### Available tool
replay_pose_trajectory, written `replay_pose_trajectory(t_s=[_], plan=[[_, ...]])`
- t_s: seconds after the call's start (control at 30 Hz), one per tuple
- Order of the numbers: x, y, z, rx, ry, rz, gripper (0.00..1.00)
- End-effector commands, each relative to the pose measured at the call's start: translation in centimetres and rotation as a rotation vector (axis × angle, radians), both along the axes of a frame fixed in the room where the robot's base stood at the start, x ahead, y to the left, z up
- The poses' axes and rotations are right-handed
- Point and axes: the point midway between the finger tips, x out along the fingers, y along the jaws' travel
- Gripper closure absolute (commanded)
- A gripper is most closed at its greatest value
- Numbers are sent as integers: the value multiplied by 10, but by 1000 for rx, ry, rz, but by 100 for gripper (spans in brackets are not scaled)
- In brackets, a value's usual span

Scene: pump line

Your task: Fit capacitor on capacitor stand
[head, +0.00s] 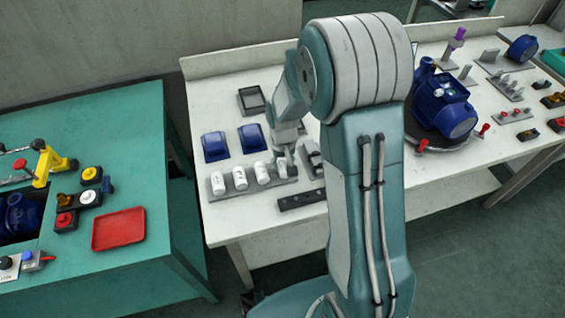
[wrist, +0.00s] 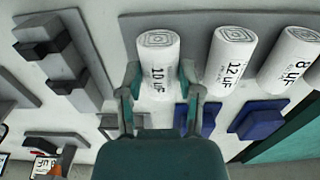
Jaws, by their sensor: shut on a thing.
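A white cylindrical capacitor marked 10 µF (wrist: 158,52) stands at the end of a row, and my gripper (wrist: 160,78) has a finger on each side of it, shut on it. In the head view my gripper (head: 284,150) reaches down at the right end of the row. The held capacitor (head: 281,168) is partly hidden there. It appears to be still at the grey rack (wrist: 200,22); I cannot tell whether it is lifted. A grey base with two dark brackets (wrist: 62,60) lies beside it; I cannot tell whether this is the capacitor stand.
Close beside are white capacitors marked 12 µF (wrist: 231,62) and 8 µF (wrist: 294,62). Blue covers (head: 215,146) and a dark square tray (head: 252,101) lie behind the row. A dark strip (head: 301,199) lies in front. A blue pump (head: 440,105) stands at right.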

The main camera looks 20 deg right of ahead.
Motion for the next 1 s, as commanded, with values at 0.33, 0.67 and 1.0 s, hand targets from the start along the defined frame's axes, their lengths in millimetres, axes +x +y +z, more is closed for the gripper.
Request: replay_pose_trajectory(t_s=[0.33, 0.67, 1.0], plan=[[0, 0, -1, 0, 0, 0, 18], [0, 0, -1, 0, 0, 0, 13], [1, 0, 14, 0, -2, 0, 13]])
